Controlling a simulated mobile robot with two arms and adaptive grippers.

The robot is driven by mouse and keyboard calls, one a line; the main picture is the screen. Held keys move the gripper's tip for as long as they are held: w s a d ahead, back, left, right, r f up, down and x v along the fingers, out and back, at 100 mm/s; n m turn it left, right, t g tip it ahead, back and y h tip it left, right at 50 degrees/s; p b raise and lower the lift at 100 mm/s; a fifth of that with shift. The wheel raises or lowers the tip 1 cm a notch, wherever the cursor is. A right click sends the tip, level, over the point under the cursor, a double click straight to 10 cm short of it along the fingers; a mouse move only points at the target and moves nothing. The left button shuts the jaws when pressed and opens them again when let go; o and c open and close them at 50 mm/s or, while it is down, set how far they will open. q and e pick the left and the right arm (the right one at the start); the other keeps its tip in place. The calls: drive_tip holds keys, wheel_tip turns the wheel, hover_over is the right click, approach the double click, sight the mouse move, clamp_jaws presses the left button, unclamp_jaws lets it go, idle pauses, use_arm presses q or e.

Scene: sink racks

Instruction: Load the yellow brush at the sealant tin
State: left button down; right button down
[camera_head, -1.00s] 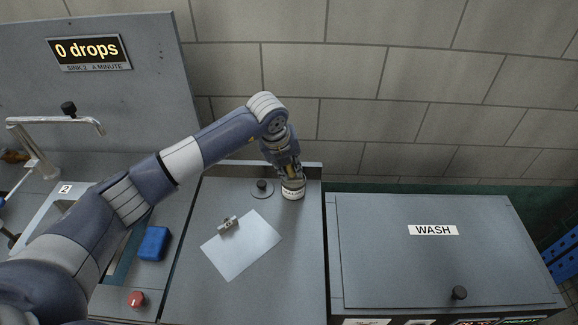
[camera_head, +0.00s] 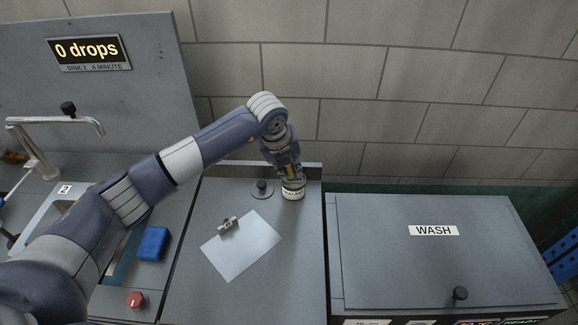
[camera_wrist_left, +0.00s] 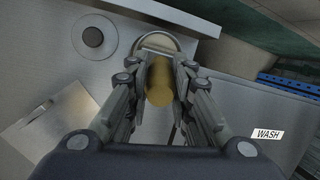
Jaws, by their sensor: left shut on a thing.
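The sealant tin (camera_head: 293,194), small and round with a pale label, stands near the back right corner of the middle counter. My left gripper (camera_head: 291,174) points down right over the tin. In the left wrist view my left gripper (camera_wrist_left: 161,75) is shut on the yellow brush (camera_wrist_left: 159,84), seen from above as a yellow-brown handle. The tin's rim (camera_wrist_left: 158,38) shows just beyond the brush. The brush's lower end is hidden, so I cannot tell whether it touches the sealant. My right gripper is not in view.
A dark round knob (camera_head: 262,187) sits left of the tin. A clipboard with paper (camera_head: 240,246) lies in front. A blue sponge (camera_head: 153,244) and red knob (camera_head: 136,299) are by the sink. The WASH lid (camera_head: 400,265) is at right. A back ledge runs behind the tin.

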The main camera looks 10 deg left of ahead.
use_arm(q)
drive_tip(key=shift+r+p, duration=0.55)
drive_tip(key=shift+r, duration=0.4)
drive_tip(key=shift+r+p, duration=1.15)
drive_tip(key=shift+r, duration=1.4)
